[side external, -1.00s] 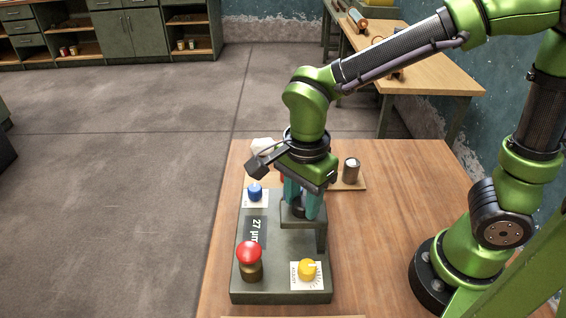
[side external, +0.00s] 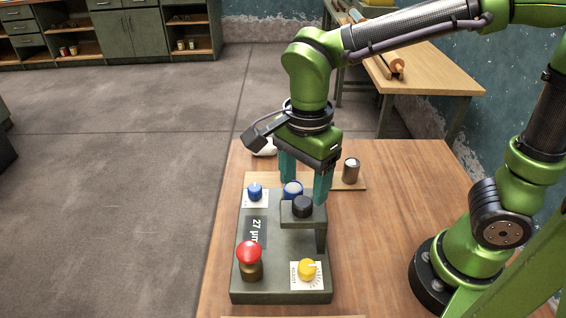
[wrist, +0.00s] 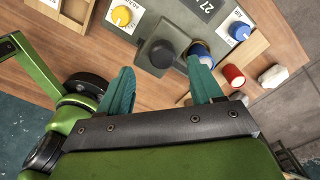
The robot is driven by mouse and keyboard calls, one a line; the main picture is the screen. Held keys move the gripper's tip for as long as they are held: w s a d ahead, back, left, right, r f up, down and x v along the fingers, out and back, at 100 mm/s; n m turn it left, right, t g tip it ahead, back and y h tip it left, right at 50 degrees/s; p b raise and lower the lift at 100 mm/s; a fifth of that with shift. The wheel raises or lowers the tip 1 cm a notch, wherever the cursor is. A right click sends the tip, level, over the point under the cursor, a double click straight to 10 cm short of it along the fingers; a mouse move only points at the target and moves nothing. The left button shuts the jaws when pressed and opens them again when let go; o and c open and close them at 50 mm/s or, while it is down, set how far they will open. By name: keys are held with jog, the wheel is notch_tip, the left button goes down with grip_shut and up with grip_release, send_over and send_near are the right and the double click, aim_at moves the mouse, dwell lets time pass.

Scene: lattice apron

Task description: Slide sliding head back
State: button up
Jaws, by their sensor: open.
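The grey machine (side external: 282,278) stands on the wooden table. Its sliding head looks to be the raised grey bracket (side external: 308,239) with a black round knob (side external: 303,207) on top; the knob also shows in the wrist view (wrist: 161,54). A blue-ringed round part (side external: 293,188) sits just behind the knob, partly covered by a finger in the wrist view (wrist: 201,52). My gripper (side external: 304,192) is open and empty, its teal fingers wide apart above and behind the knob. In the wrist view my gripper (wrist: 161,68) has the knob beyond and between its fingertips, apparently clear of both.
The machine also carries a red mushroom button (side external: 249,252), a yellow knob (side external: 307,269), a blue knob (side external: 255,192) and a display (side external: 256,232) reading 27 µm. Behind it are a metal cylinder (side external: 351,171), a red cylinder (wrist: 233,75) and a white lump (wrist: 273,76).

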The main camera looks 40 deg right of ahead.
notch_tip(320, 180, up, 12)
dwell(0.3)
jog(key=s+d+f+n+t+y, duration=0.1)
jog(key=d+f+n+t, duration=0.2)
jog(key=d+n, duration=0.3)
jog(key=s+d+f+n+t+y, duration=0.1)
jog(key=s+d+f+n+t, duration=0.1)
jog(key=d+n, duration=0.5)
jog(key=shift+f+n+t, duration=0.5)
jog(key=shift+f+t, duration=0.4)
jog(key=shift+t, duration=0.2)
jog(key=shift+s+a, duration=0.1)
jog(key=shift+c, duration=0.4)
dwell(0.8)
